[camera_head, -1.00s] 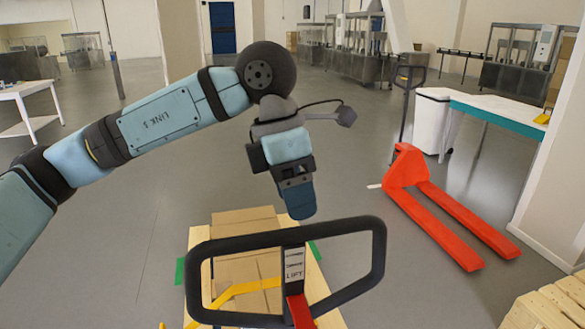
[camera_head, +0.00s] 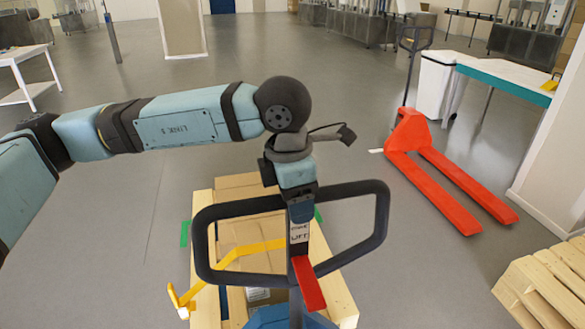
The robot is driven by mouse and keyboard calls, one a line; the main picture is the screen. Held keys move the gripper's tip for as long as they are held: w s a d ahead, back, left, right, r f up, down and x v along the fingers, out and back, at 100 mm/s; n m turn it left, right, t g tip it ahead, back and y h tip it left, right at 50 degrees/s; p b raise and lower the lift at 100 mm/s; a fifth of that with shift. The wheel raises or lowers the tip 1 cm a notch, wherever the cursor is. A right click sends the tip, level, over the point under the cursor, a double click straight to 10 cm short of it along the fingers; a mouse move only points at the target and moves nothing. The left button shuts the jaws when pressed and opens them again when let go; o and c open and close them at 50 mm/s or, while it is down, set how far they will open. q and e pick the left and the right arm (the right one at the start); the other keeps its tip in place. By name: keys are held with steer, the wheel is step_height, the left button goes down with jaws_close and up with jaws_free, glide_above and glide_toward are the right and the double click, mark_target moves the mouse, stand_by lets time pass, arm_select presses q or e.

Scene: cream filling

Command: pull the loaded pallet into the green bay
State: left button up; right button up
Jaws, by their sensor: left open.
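A dark pallet-jack handle loop (camera_head: 205,240) stands upright in front of me, with a LIFT label (camera_head: 299,233) and a red lever (camera_head: 309,285). My left gripper (camera_head: 301,214) is open and points down at the top middle of the loop, just above the label. I cannot tell if it touches the handle. The loaded pallet (camera_head: 202,290) of pale wood lies beyond the handle, carrying cardboard boxes (camera_head: 235,233). Green floor marks (camera_head: 184,233) show at both sides of the pallet. My right gripper is out of view.
A second, red pallet jack (camera_head: 450,190) stands at the right near a white bin (camera_head: 434,85) and a table (camera_head: 500,84). Empty wooden pallets (camera_head: 550,285) lie at the lower right. The floor at left is open.

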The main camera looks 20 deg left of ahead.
arm_select(q)
steer(key=shift+f, duration=0.95)
steer(key=shift+d, duration=0.1)
jaws_close()
steer(key=shift+w, duration=0.1)
stand_by(0.5)
stand_by(0.4)
